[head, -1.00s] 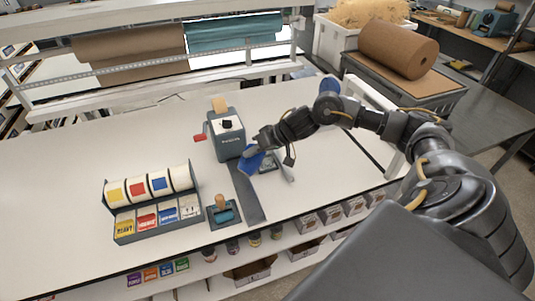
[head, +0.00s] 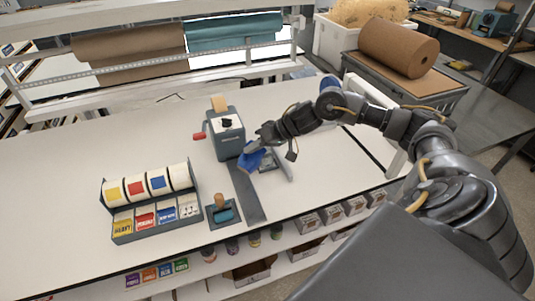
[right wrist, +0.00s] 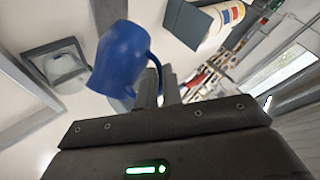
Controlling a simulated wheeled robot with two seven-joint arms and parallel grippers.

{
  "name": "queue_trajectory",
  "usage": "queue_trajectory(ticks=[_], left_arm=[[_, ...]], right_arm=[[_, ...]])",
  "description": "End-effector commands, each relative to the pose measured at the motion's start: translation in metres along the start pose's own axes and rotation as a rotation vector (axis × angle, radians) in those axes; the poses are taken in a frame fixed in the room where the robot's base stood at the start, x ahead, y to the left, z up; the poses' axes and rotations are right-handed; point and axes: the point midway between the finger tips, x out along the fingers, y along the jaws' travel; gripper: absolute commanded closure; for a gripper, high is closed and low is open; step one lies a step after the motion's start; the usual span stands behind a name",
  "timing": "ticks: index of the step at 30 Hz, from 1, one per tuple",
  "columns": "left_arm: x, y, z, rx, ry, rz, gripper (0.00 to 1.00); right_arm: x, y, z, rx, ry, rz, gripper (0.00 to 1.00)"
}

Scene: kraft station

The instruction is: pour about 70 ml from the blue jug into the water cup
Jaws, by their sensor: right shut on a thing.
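The blue jug (head: 251,159) is held tilted above the white table, in front of the grey dispenser. It also shows large in the right wrist view (right wrist: 120,55), with its handle toward my fingers. My right gripper (head: 262,145) is shut on the jug's handle; its fingers show in the right wrist view (right wrist: 160,92). A pale, see-through cup (right wrist: 66,70), which looks like the water cup, stands on a grey square base beside the jug in the right wrist view. In the head view the jug and hand mostly hide it. No liquid stream is discernible. My left gripper is out of view.
The grey dispenser (head: 227,137) stands just behind the jug. A dark grey strip (head: 246,193) runs toward the front edge. A stamp on its pad (head: 222,212) and a label rack (head: 153,205) stand to the left. The table's far left is clear.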

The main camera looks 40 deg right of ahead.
Motion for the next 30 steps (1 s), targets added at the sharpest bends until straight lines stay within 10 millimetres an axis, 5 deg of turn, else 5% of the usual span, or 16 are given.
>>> queue_trajectory(ticks=[30], left_arm=[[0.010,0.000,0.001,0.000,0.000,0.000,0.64]], right_arm=[[-0.007,0.004,-0.007,0.055,-0.004,-0.066,1.00]])
